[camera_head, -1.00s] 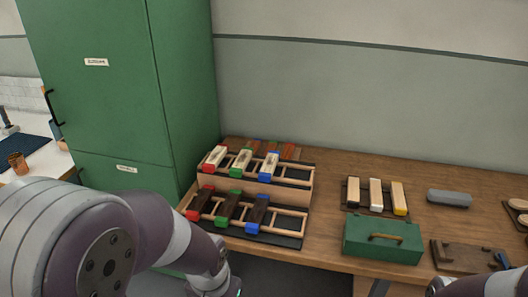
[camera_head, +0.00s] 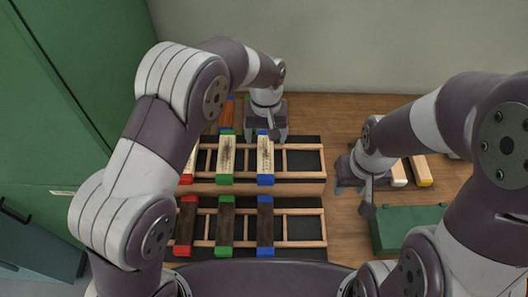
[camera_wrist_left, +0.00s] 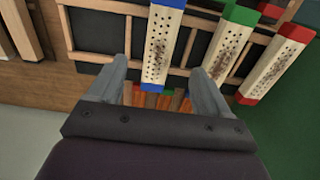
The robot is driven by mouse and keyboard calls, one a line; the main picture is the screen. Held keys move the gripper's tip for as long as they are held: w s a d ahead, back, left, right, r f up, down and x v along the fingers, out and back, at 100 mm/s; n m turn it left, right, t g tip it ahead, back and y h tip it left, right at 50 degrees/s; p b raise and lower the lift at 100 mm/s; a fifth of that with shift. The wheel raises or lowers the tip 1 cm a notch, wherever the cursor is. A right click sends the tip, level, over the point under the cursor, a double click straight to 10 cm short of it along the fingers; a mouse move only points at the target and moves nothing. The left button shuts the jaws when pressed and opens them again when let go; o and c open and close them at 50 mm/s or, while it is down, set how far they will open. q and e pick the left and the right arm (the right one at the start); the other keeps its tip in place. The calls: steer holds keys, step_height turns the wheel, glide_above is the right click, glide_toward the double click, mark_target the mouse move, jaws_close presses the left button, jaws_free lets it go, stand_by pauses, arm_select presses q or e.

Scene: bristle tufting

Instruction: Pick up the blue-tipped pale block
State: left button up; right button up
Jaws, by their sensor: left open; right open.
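The blue-tipped pale block (camera_head: 265,157) lies on the upper rack, rightmost of the pale blocks there. It has blue ends and a dotted, smudged top. In the left wrist view the block (camera_wrist_left: 160,45) runs up the picture between my left fingers. My left gripper (camera_head: 267,128) is open over the block's far end, with a finger on either side and a gap to each; its exact height is unclear. It also shows in the left wrist view (camera_wrist_left: 158,80). My right gripper (camera_head: 362,192) is open and empty, right of the rack.
A green-tipped pale block (camera_head: 227,155) and a red-tipped one (camera_head: 189,165) lie to the left. Dark blocks, including a blue-tipped one (camera_head: 265,225), lie on the lower rack (camera_head: 310,230). A green box (camera_head: 405,228) stands right. The rack's right end is clear.

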mark_target(266, 153)
arm_select(q)
steer(key=f, duration=0.2)
steer(key=f+p, duration=0.1)
steer(key=f, duration=0.2)
steer(key=w+f+p, duration=0.1)
steer(key=f, duration=0.2)
steer(key=shift+f, duration=0.25)
steer(key=c, duration=1.2)
steer(key=shift+c, duration=0.2)
steer(key=shift+r, duration=0.1)
